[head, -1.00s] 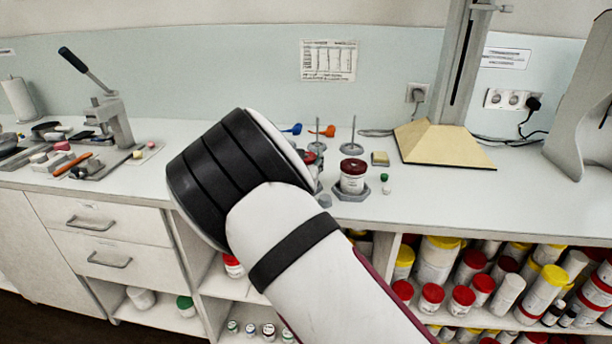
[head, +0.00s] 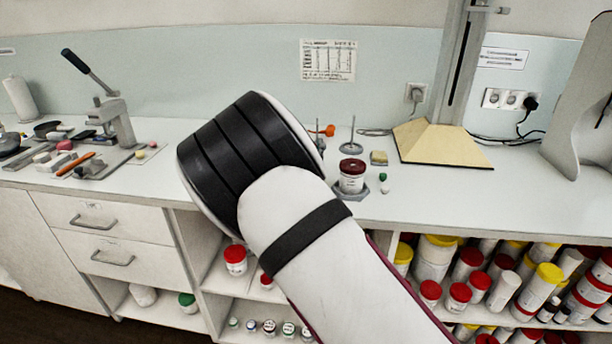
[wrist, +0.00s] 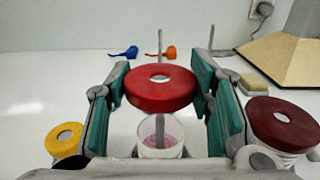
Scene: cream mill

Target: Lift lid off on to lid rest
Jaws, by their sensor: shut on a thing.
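In the wrist view my gripper (wrist: 160,90) is shut on a red lid (wrist: 160,92) with a pale round centre. The lid is held nearly level between the two teal finger pads. Below it stands an open, pale jar (wrist: 158,132) with pinkish contents, and a gap shows between lid and jar. A thin upright rod (wrist: 160,43) shows behind the lid; its base is hidden. In the head view my arm hides the gripper, the lid and the open jar. I cannot tell which thing is the lid rest.
A red-lidded jar (head: 352,178) stands to the right in a grey holder. A yellow-lidded jar (wrist: 66,140) is at left in the wrist view. A second rod stand (head: 351,138), a small block (head: 379,158) and an orange funnel-like tool (head: 328,130) are near.

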